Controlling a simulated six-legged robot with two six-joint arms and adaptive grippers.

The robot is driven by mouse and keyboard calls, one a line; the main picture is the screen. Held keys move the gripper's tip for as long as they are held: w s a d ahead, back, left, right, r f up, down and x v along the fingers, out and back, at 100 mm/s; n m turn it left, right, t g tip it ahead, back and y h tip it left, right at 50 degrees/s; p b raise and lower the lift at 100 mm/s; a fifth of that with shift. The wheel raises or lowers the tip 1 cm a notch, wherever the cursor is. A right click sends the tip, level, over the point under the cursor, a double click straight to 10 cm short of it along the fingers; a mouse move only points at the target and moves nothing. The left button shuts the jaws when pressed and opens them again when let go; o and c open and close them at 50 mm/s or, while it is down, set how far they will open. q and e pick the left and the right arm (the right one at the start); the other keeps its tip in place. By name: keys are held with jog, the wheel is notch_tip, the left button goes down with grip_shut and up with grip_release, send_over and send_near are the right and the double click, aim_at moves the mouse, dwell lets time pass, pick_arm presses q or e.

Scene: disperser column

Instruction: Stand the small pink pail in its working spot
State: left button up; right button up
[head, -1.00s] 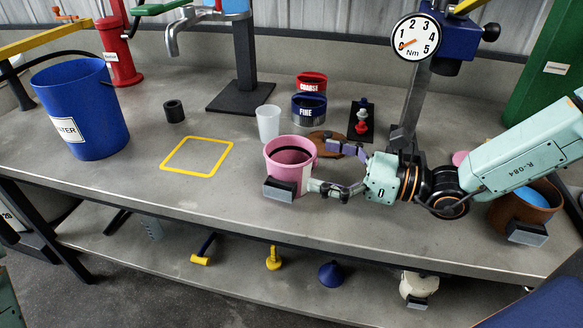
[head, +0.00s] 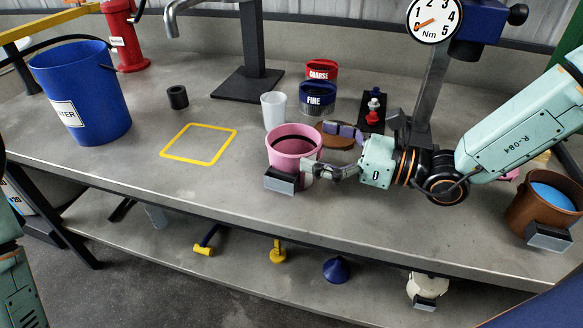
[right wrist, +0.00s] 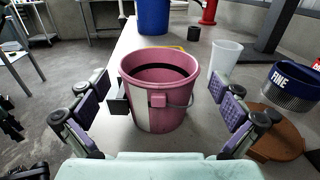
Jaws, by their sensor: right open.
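The small pink pail (head: 290,147) stands upright on the grey bench, with a dark band inside and a grey block on its near side. A yellow square outline (head: 165,153) lies flat and empty on the bench to its left. My right gripper (head: 328,153) is open, its fingers reaching from the right toward the pail's side. In the right wrist view the pail (right wrist: 155,100) sits between and beyond the spread fingers (right wrist: 160,108), with gaps on both sides. My left gripper is out of view; only part of my left arm shows at the left edge.
A white cup (head: 273,110) stands close behind the pail. The FINE (head: 317,97) and COARSE (head: 321,70) containers are farther back. The bench between pail and yellow outline is clear.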

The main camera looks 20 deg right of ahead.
aim_at(272, 138)
jog(key=shift+w+a+f+b, duration=0.4)
jog(key=shift+a+f+b, duration=0.1)
jog(key=shift+a, duration=0.15)
jog(key=shift+w+a+f+b, duration=0.2)
jog(key=shift+w+a+b, duration=0.25)
jog(key=shift+w, duration=0.1)
jog(key=shift+x, duration=0.9)
jog(key=shift+r, duration=0.2)
jog(key=shift+c, duration=0.3)
jog(key=shift+s, duration=0.1)
jog(key=c, duration=1)
